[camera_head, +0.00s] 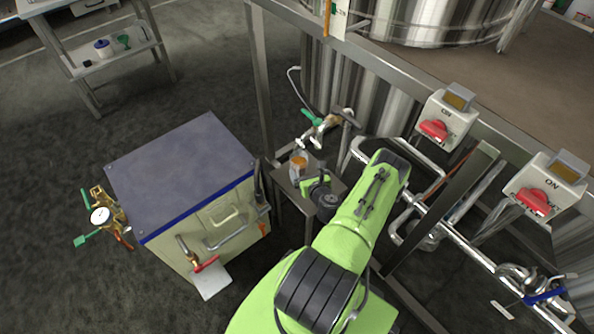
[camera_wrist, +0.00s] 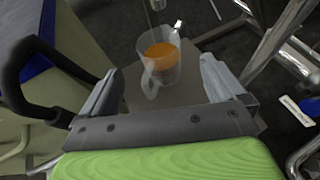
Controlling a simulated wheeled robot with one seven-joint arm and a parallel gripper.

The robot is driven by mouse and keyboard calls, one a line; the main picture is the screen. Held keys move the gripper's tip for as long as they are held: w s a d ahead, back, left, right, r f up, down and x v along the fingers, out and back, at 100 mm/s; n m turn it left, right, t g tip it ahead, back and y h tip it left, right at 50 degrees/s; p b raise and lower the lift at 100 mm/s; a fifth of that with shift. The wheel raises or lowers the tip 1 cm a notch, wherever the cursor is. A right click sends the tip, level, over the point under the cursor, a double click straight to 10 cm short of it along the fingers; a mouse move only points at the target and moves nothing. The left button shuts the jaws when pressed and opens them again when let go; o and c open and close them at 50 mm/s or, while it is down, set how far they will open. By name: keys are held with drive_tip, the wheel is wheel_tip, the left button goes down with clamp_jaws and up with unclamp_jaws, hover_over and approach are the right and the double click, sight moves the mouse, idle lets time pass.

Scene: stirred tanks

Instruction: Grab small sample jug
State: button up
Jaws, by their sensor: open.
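The small sample jug (camera_head: 298,163) is clear with orange liquid inside and stands on a small grey stand (camera_head: 283,180) below a tap (camera_head: 318,128). In the wrist view the jug (camera_wrist: 161,62) is ahead of my gripper, roughly midway between the fingers, with its handle toward the lower left. My gripper (camera_wrist: 155,88) is open, and its two grey fingers are on either side of the view, apart from the jug. In the head view my gripper (camera_head: 308,178) is near the stand, partly hidden by my wrist.
A grey-topped cabinet (camera_head: 180,175) with handles and a gauge stands left of the stand; its black handle (camera_wrist: 35,75) is close to my gripper's left side. A steel frame post (camera_head: 262,85) rises behind. Pipes and two red ON switches (camera_head: 434,129) are to the right.

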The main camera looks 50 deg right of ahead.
sight(297, 155)
drive_tip(key=b+x, duration=0.3)
drive_tip(key=x, duration=0.5)
drive_tip(key=shift+w+d+f, duration=0.1)
drive_tip(key=shift+w+f, duration=0.15)
drive_tip(key=shift+f, duration=0.05)
drive_tip(key=c, duration=1.3)
drive_tip(key=shift+r, duration=0.2)
